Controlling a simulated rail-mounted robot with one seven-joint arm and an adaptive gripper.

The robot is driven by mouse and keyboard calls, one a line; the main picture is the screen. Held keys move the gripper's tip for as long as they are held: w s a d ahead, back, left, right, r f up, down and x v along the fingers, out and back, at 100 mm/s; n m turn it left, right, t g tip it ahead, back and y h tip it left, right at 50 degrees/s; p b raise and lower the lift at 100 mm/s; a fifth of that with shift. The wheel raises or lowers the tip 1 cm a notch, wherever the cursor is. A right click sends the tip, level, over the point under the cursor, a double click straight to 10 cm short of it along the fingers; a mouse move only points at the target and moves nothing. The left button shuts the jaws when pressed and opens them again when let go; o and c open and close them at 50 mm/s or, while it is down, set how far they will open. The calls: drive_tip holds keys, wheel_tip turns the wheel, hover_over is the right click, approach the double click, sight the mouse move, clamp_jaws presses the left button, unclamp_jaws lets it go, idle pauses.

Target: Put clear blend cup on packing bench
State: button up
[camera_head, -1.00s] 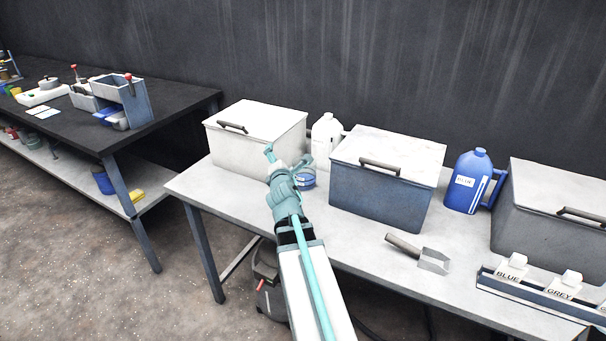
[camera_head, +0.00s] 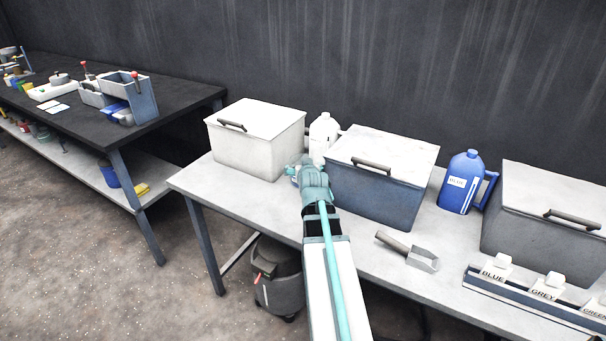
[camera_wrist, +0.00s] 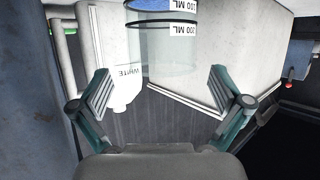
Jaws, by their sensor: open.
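A clear cup (camera_wrist: 165,52) with dark rings and "ML" labels shows upside down at the top middle of the wrist view, ahead of my gripper (camera_wrist: 160,76). The two fingers are spread wide, one each side of the cup's line, and hold nothing. In the head view my gripper (camera_head: 305,170) is over the light table (camera_head: 237,204), between the white bin and the grey-blue bin. It hides the cup there. A dark-topped bench (camera_head: 165,115) stands at the left; I cannot tell whether it is the packing bench.
The lidded white bin (camera_head: 255,150) and grey-blue bin (camera_head: 375,185) flank my gripper closely. A white jug (camera_head: 323,135) labelled "WHITE" stands behind it. A scoop (camera_head: 410,252), a blue jug (camera_head: 463,182) and a bottle rack (camera_head: 530,300) are to the right.

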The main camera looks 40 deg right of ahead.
sight(300, 162)
drive_tip(key=shift+p+x, duration=0.7)
drive_tip(key=shift+x, duration=2.9)
drive_tip(key=shift+a, duration=0.15)
drive_tip(key=shift+r, duration=0.1)
drive_tip(key=c, duration=1.2)
